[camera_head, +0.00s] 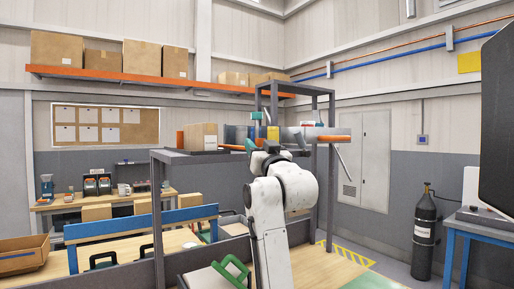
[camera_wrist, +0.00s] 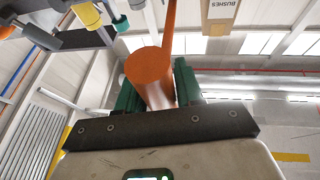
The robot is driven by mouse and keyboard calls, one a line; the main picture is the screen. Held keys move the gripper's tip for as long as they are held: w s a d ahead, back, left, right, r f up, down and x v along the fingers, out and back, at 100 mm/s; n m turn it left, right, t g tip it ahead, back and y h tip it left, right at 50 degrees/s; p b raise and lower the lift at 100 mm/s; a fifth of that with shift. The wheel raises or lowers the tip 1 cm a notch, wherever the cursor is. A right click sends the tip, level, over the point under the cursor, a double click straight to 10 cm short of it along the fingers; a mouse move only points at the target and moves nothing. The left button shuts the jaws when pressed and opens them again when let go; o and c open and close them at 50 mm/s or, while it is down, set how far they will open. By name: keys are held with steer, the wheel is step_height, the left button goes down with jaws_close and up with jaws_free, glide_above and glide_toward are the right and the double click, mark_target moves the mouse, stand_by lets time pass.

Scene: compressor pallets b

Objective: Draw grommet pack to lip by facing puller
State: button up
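My gripper (camera_head: 258,147) is at the front of the raised grey shelf. In the wrist view its green fingers (camera_wrist: 158,95) close on both sides of a thick orange handle, which I take as the facing puller (camera_wrist: 147,66). A thinner orange shaft runs on from the handle, up the picture. In the head view an orange bar of it (camera_head: 232,147) shows left of the fingers. The rest of the puller is hidden by my gripper and arm. I cannot make out any pack marked grommet.
A carton (camera_head: 203,137) on the grey shelf (camera_head: 175,155) stands left of my gripper; the wrist view shows a box marked BUSHES (camera_wrist: 228,12). Blue, grey and yellow items (camera_head: 273,132) are right behind my gripper. Dark posts (camera_head: 330,190) frame the rack. A gas cylinder (camera_head: 425,218) stands right.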

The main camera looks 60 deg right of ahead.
steer(key=o, duration=0.3)
steer(key=b+v, duration=0.3)
steer(key=v, duration=0.7)
steer(key=shift+s+a+f, duration=0.25)
stand_by(0.4)
